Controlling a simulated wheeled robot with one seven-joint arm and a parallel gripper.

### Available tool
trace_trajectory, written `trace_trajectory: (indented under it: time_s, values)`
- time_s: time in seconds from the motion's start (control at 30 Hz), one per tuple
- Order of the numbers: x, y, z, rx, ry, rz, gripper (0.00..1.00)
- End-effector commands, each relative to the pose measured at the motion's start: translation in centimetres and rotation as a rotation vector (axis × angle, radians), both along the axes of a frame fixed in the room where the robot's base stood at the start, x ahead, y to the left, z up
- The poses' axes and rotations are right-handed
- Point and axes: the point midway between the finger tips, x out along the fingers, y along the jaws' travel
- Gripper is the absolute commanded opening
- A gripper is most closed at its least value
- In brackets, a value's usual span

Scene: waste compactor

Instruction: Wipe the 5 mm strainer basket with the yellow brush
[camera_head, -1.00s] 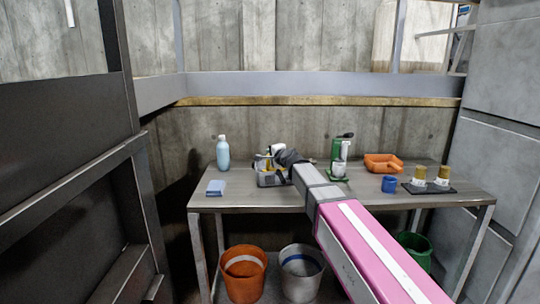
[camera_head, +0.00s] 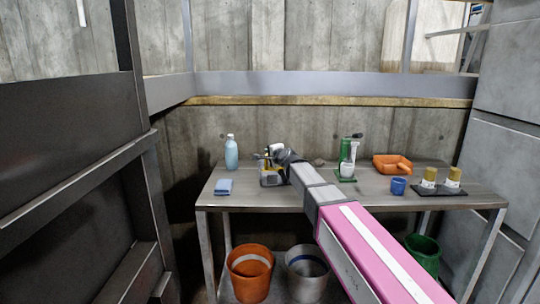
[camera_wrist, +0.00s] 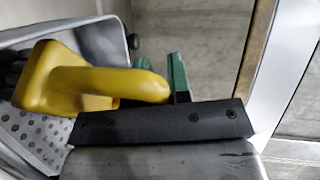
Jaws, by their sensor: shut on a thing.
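The yellow brush (camera_wrist: 95,82) fills the left and middle of the wrist view, its thick curved handle pointing right. My gripper (camera_head: 274,159) is shut on it; the hold itself is largely hidden behind the handle and the black wrist plate. A grey metal basket with round holes (camera_wrist: 38,138), seemingly the strainer basket, lies below and behind the brush in a grey bin-like surround. Whether the brush touches it I cannot tell. In the head view my gripper is over a small grey container (camera_head: 271,180) on the table, partly hidden by my arm.
Buckets (camera_head: 249,274) stand below.

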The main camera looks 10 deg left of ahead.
Motion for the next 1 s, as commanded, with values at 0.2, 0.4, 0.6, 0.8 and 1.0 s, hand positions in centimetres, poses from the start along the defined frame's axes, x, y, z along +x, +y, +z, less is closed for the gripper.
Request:
trace_trajectory:
  time_s: [0.2, 0.4, 0.6, 0.8, 1.0]
  values:
    - [0.3, -1.7, -0.1, -0.001, 0.000, -0.002, 0.00]
    - [0.7, -3.2, -0.3, -0.002, 0.000, -0.002, 0.00]
    - [0.9, -4.0, -0.3, -0.002, -0.001, -0.001, 0.00]
    - [0.9, -3.8, -0.1, -0.002, -0.001, 0.000, 0.00]
    - [0.6, -2.3, -0.2, -0.002, 0.000, 0.001, 0.00]
